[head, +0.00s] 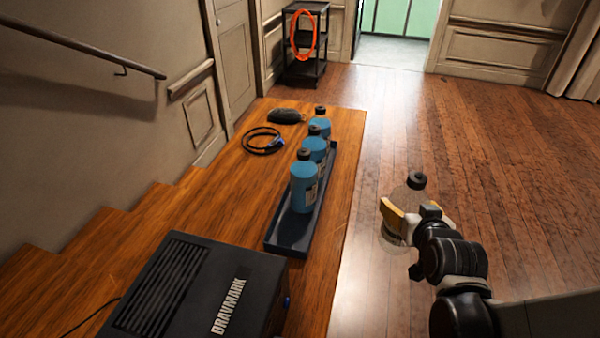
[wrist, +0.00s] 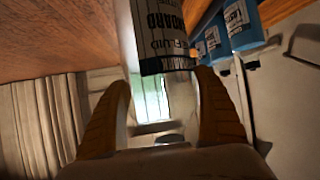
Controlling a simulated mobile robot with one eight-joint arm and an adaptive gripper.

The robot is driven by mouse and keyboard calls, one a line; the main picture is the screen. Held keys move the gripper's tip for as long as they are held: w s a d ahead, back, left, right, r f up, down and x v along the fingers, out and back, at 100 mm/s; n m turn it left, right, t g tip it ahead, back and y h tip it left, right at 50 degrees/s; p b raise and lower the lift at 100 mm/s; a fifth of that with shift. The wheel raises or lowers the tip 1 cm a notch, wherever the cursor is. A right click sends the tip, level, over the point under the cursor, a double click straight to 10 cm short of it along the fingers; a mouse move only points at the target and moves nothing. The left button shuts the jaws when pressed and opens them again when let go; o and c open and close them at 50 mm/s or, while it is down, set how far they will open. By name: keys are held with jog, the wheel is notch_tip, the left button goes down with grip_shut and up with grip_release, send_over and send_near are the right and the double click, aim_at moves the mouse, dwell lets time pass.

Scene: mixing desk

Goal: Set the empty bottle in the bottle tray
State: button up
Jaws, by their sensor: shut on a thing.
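The empty bottle (head: 404,197) is clear with a black cap and stands roughly upright in my gripper (head: 402,214), over the floor to the right of the desk. In the wrist view the bottle (wrist: 162,38) shows a printed label between the two yellow fingers of my gripper (wrist: 162,100). Part of the bottle is hidden by the fingers. The bottle tray (head: 287,247) is long, dark and low-walled, lying along the desk's right side. Several blue bottles with dark caps stand in a row in it; the tray's near end is bare. My gripper is apart from the tray.
A black DRAVMARK box (head: 200,290) sits on the wooden desk (head: 225,205) at the near end. A coiled cable (head: 262,142) and a dark pouch (head: 287,116) lie farther back. A shelf cart (head: 304,70) with an orange ring stands beyond. The floor around my gripper is clear.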

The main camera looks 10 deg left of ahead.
jog(key=w+a+n+g+y, duration=0.3)
jog(key=w+a+n+y, duration=0.25)
jog(key=a, duration=0.35)
jog(key=w+a+n+g+y, duration=0.3)
jog(key=w+a+n+y, duration=0.25)
jog(key=a, duration=0.25)
jog(key=s+a+f+b, duration=0.4)
jog(key=a+f+b, duration=0.1)
jog(key=a+f, duration=0.5)
jog(key=shift+a+f+n+h+b, duration=0.3)
jog(key=shift+a+b, duration=0.1)
jog(key=shift+a, duration=0.4)
jog(key=o, duration=1.2)
jog(key=shift+r, duration=0.1)
